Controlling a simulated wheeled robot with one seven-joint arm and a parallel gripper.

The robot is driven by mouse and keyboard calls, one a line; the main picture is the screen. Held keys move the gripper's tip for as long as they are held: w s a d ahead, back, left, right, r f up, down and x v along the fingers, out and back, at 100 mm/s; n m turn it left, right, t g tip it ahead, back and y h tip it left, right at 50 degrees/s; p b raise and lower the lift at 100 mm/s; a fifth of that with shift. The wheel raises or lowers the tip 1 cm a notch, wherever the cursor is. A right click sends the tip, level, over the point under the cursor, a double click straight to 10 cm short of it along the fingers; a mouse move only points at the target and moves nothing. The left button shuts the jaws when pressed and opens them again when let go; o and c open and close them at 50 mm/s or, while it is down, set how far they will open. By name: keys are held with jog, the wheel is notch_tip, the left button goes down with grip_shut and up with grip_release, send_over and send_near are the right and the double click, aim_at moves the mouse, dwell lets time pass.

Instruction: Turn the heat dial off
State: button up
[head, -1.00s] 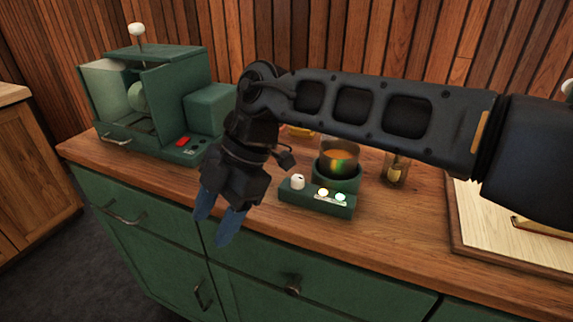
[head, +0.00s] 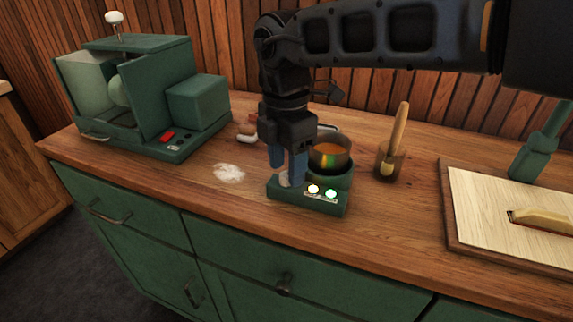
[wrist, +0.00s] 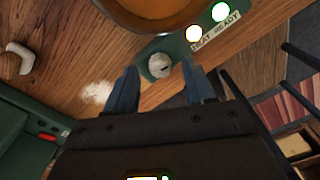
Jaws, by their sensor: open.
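The heat dial is a small whitish knob on the green heater base (head: 333,204). In the wrist view the dial (wrist: 159,65) shows whole, just ahead of the gap between my fingertips. In the head view my fingers mostly hide it. My gripper (head: 288,180) points down at the dial with its blue fingers apart and nothing held. It also shows in the wrist view (wrist: 162,80). A yellowish light (head: 313,189) and a greenish-white light (head: 331,194) glow on the base, over a label that reads "HEAT" and "READY" in the wrist view.
A pot of amber liquid (head: 330,156) sits on the heater behind the dial. A glass jar with a wooden-handled tool (head: 390,160) stands right of it. A green machine (head: 150,100) stands at left. White powder (head: 229,173) lies on the counter. A pale board (head: 490,215) is at right.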

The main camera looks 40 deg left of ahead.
jog(key=shift+f, duration=0.6)
grip_shut()
